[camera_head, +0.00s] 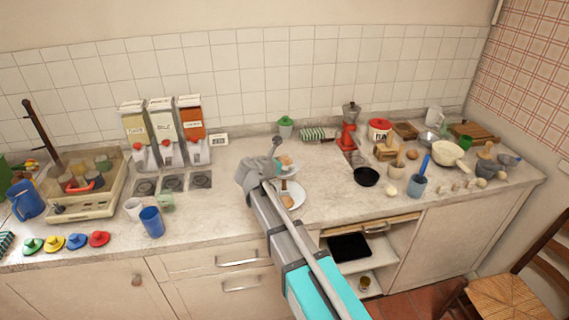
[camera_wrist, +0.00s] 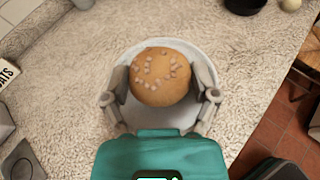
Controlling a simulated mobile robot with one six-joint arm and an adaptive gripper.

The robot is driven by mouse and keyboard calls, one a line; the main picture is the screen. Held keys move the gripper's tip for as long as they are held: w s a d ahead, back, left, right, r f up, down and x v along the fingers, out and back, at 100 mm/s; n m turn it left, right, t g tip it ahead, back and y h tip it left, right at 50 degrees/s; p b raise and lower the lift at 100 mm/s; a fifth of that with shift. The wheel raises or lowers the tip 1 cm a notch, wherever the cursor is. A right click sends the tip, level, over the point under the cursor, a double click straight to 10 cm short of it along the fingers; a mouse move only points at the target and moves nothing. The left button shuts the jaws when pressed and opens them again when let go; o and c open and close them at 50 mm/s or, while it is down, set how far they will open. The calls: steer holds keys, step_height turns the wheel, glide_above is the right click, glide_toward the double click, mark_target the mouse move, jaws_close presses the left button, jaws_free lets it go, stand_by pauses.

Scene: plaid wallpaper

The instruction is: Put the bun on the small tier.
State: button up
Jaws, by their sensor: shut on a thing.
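The bun (camera_wrist: 160,74), round and golden brown with pale bits on top, is between the two fingers of my gripper (camera_wrist: 161,92) in the wrist view. My gripper is shut on it. A white round plate (camera_wrist: 150,119) shows beneath and around the bun; I cannot tell whether they touch. In the head view a tiered stand (camera_head: 292,201) with white plates stands on the counter, partly hidden by my arm. My gripper (camera_head: 277,167) is at its upper, small tier (camera_head: 291,174), where the bun (camera_head: 286,160) shows as a small tan shape.
Dispensers (camera_head: 163,130) stand against the tiles at left. Counter between the stand and pan is clear.

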steer(key=o, duration=1)
steer(key=shift+r+p, duration=0.2)
steer(key=shift+p, duration=0.1)
steer(key=p+v, duration=0.4)
steer(key=v, duration=0.8)
steer(key=shift+f, duration=0.1)
